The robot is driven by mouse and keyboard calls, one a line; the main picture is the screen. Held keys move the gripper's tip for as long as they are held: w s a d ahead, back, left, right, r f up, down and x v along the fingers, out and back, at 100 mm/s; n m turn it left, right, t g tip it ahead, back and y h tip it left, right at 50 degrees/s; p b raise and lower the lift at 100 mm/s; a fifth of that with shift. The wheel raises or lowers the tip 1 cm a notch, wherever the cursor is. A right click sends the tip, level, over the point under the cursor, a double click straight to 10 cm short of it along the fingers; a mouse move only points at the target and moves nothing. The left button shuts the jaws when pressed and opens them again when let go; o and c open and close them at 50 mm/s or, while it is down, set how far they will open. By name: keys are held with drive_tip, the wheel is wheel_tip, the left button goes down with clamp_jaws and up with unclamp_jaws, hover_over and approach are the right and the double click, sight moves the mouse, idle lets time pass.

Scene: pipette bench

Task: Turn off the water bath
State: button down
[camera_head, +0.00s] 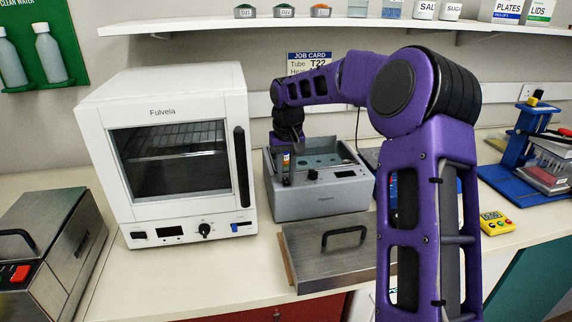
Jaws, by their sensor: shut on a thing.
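The water bath (320,206) is a grey box in the middle of the bench, its top open and shallow liquid or wells showing inside. Its front panel has a small display (345,174) and a black knob (312,174). My gripper (287,178) points down at the left front edge of the bath, beside the panel. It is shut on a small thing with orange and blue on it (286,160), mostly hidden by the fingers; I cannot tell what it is. The bath's power switch cannot be made out.
A white oven (165,85) stands left of the bath. A steel lid with a black handle (315,262) lies in front of it. A steel-lidded device with a red switch (20,274) is far left. A yellow timer (496,223) and blue stand (520,186) are right. A shelf (300,24) runs above.

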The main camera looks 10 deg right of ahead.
drive_tip(key=shift+w, duration=0.1)
drive_tip(key=c, duration=0.7)
unclamp_jaws()
drive_tip(key=r, duration=0.5)
drive_tip(key=s+r, duration=0.1)
drive_tip(key=r, duration=0.5)
drive_tip(key=s+r, duration=0.1)
drive_tip(key=r, duration=0.5)
drive_tip(key=shift+s+r, duration=0.2)
